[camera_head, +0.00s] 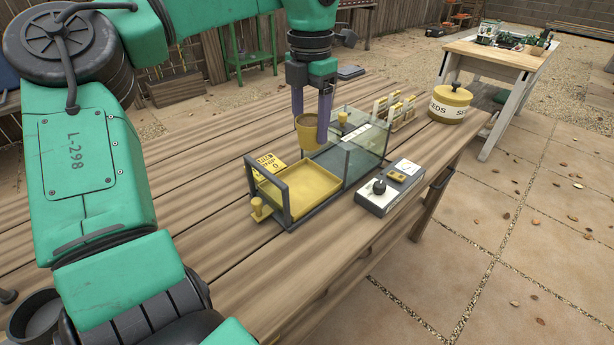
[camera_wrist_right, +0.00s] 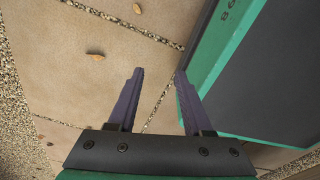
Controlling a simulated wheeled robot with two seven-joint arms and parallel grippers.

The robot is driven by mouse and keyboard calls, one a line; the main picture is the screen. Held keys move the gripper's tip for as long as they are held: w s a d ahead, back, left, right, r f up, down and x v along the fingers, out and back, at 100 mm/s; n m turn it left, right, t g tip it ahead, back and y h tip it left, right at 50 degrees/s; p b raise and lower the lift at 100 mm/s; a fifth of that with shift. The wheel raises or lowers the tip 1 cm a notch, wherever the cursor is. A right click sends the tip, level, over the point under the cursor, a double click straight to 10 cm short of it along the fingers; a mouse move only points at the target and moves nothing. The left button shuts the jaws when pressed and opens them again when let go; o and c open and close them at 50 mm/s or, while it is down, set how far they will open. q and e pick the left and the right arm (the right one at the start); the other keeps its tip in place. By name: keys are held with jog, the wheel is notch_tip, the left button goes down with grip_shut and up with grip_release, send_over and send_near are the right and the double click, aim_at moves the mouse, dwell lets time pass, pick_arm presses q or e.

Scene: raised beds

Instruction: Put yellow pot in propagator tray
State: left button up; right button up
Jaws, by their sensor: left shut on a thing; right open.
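The yellow pot (camera_head: 307,133) is upright between the fingers of my left gripper (camera_head: 310,125), which is shut on it. It is held above the far end of the propagator, near the glass cover. The propagator's yellow tray (camera_head: 299,191) is pulled out to the front left inside a dark frame and looks empty. The glass cover (camera_head: 361,137) stands behind and to the right of the tray. My right gripper (camera_wrist_right: 157,103) shows in the right wrist view, open and empty above the paving.
A grey control box (camera_head: 389,189) with a black knob sits right of the propagator. A yellow seed tin (camera_head: 450,104) and a rack of labels (camera_head: 394,110) stand farther back. The wooden table (camera_head: 190,165) is clear to the left.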

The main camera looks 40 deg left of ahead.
pick_arm(q)
jog(key=f, duration=1.4)
jog(key=shift+w+a, duration=0.1)
jog(key=shift+a, duration=0.1)
jog(key=shift+w+f, duration=0.1)
jog(key=shift+f, duration=0.1)
jog(key=shift+f+b, duration=0.15)
jog(key=shift+b, duration=0.3)
jog(key=o, duration=1.4)
pick_arm(e)
jog(key=shift+w+a+f, duration=0.4)
jog(key=shift+w+f, duration=0.1)
jog(key=shift+w, duration=0.1)
pick_arm(q)
jog(key=shift+r, duration=0.25)
notch_tip(320, 180, up, 12)
jog(key=shift+p, duration=0.55)
pick_arm(e)
jog(key=shift+d+r, duration=0.1)
jog(key=shift+r, duration=0.4)
